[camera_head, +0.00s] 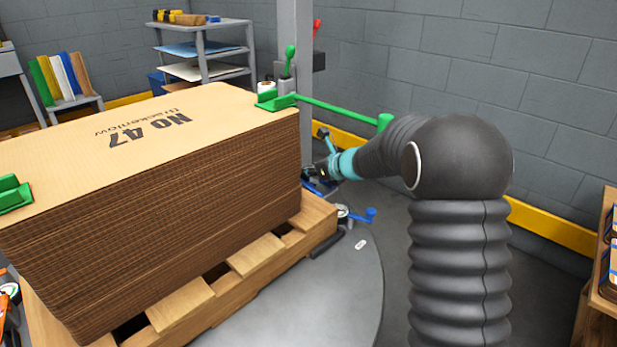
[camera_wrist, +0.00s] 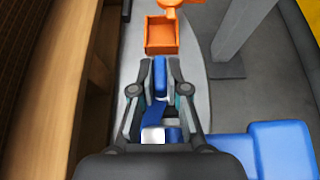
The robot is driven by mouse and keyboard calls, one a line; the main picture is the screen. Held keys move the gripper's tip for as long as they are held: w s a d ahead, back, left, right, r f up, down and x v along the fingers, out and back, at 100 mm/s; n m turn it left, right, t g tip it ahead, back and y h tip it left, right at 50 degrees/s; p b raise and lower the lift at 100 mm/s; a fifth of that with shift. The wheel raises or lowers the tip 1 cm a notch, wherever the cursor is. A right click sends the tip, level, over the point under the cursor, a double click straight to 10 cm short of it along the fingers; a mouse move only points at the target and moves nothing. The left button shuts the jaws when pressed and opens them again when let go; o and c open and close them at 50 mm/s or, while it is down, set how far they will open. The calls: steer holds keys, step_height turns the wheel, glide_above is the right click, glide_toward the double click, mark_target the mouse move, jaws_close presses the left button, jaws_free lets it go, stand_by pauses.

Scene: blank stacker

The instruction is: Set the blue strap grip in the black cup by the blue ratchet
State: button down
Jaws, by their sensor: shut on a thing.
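My gripper (camera_wrist: 161,92) is shut on the blue strap grip (camera_wrist: 160,72), which stands between the two fingertips in the wrist view. A blue strap (camera_wrist: 155,115) shows below it between the fingers. A large blue part (camera_wrist: 270,150), seemingly the blue ratchet's arm, lies at the lower right of the wrist view. In the head view my gripper (camera_head: 322,170) is beside the right end of the cardboard stack, above blue parts and the blue ratchet's handle (camera_head: 370,214). I cannot make out the black cup; my gripper may hide it.
The cardboard stack (camera_head: 150,190) rests on a wooden pallet (camera_head: 255,255) close to my gripper's left. An orange open box (camera_wrist: 160,38) lies ahead in the wrist view. A grey post (camera_wrist: 232,45) stands to the right. A green bar (camera_head: 340,110) reaches above my wrist.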

steer(key=shift+d+f, duration=0.1)
steer(key=shift+f, duration=0.25)
steer(key=shift+f, duration=0.1)
steer(key=shift+f, duration=0.15)
steer(key=c, duration=1.2)
jaws_free()
